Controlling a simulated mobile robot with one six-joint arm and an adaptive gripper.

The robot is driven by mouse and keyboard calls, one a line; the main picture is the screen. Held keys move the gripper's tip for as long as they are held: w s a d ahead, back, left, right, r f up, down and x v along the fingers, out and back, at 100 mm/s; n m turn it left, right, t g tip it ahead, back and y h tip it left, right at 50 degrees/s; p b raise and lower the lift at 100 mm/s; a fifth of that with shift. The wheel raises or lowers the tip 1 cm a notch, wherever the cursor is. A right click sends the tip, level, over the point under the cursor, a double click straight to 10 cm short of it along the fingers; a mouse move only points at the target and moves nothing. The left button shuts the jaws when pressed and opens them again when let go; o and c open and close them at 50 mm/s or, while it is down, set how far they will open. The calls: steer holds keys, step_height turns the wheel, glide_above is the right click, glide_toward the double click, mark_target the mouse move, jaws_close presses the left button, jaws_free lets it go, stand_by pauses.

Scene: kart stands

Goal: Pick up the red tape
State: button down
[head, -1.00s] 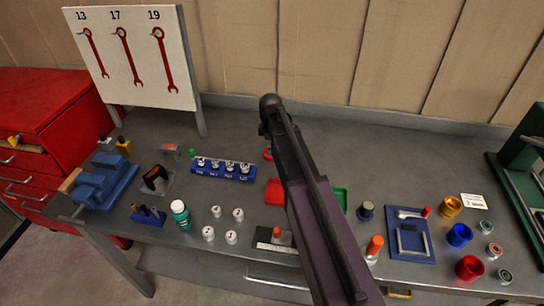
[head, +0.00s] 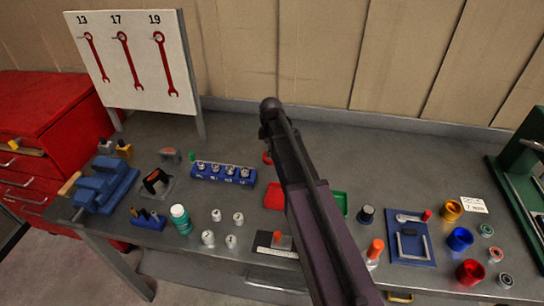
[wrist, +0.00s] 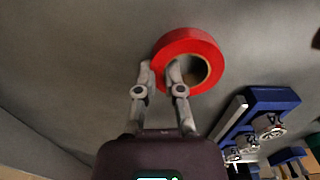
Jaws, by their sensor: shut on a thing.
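The red tape (wrist: 208,46) is a thick red ring with a dark open middle in the wrist view. My gripper (wrist: 160,68) is shut on the near left part of its wall, one finger outside the ring and one in its hole. I cannot tell whether the tape touches the bench.
The blue socket rack (head: 223,173) stands close by, also in the wrist view (wrist: 262,105). A red tray (head: 274,196) and a green tray (head: 341,201) lie beside my arm. A wrench board (head: 137,65) stands at the back left. Bare bench lies behind the rack.

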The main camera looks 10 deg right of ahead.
steer(key=shift+r, duration=0.2)
step_height(320, 180, up, 3)
steer(key=p, duration=0.3)
steer(key=shift+f, duration=0.15)
steer(key=s+a, duration=0.1)
steer(key=s, duration=0.4)
steer(key=s+a+r+p, duration=0.1)
steer(key=s, duration=0.4)
steer(key=s+a+r+p, duration=0.1)
steer(key=s, duration=0.4)
steer(key=shift+s+a, duration=0.3)
steer(key=shift+a, duration=0.05)
stand_by(0.5)
step_height(320, 180, up, 13)
steer(key=p, duration=1.3)
steer(key=shift+f, duration=0.1)
